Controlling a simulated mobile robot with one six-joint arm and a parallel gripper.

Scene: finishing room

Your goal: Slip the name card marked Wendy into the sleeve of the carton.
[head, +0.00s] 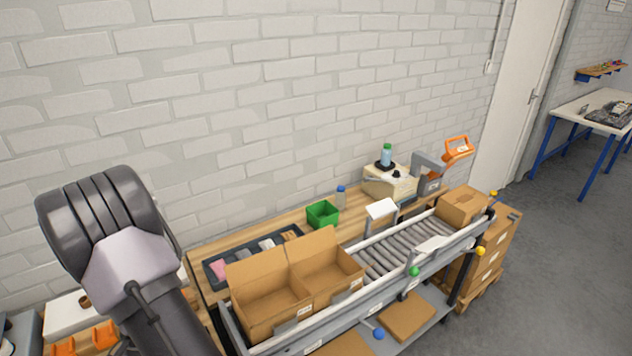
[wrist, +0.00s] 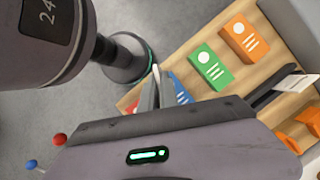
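The carton (head: 262,309) is an open brown box with raised flaps on the roller conveyor in the head view. A small white label patch (head: 305,309) shows on its front; I cannot tell whether this is the sleeve. I cannot tell which card is Wendy's. My arm hides the gripper in the head view.
The bench holds a dark tray (head: 213,275), a green bin (head: 322,214) and a machine (head: 390,183). A closed box (head: 462,205) sits at the conveyor's far end.

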